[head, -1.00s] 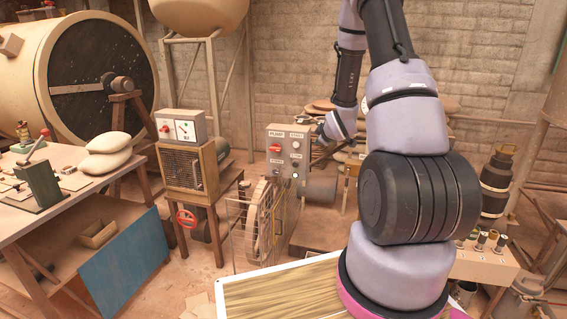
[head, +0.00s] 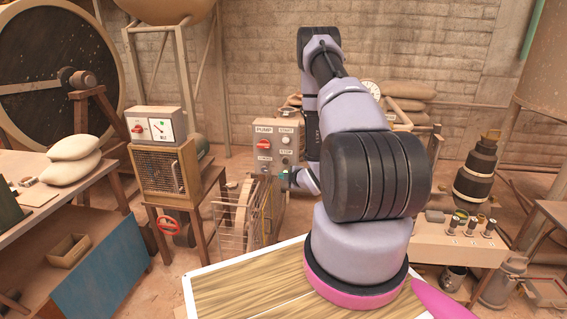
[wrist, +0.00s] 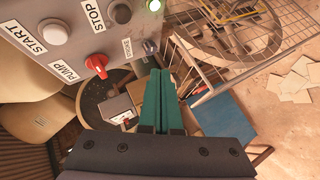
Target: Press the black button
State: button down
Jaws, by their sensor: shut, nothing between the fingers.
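The grey pump control panel (head: 263,133) stands beyond the wooden table. In the wrist view it fills the upper left (wrist: 82,40), seen tilted. In the head view my gripper (head: 282,175) is small, at the panel's lower edge.
A wire cage around a wheel (head: 238,215) stands below the panel. A cabinet with a meter and red knob (head: 153,127) is to the left. A wooden board with a white rim (head: 235,292) lies in front. A shelf with valves (head: 470,240) is at right.

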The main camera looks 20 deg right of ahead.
aim_at(283, 163)
jog(key=shift+w, duration=0.1)
jog(key=shift+w+d, duration=0.85)
jog(key=shift+w, duration=0.3)
jog(key=shift+w+d, duration=0.8)
jog(key=shift+w, duration=0.4)
jog(key=shift+w+d, duration=0.85)
jog(key=shift+w, duration=0.3)
jog(key=shift+w, duration=0.1)
jog(key=shift+w+d, duration=0.25)
jog(key=shift+w+d, duration=0.3)
jog(key=shift+w, duration=0.15)
dwell(0.4)
jog(key=shift+s+a, duration=0.55)
jog(key=shift+s, duration=0.25)
jog(key=shift+s+a, duration=0.7)
jog(key=shift+s, duration=0.35)
jog(key=shift+s+a, duration=0.7)
jog(key=shift+s, duration=0.3)
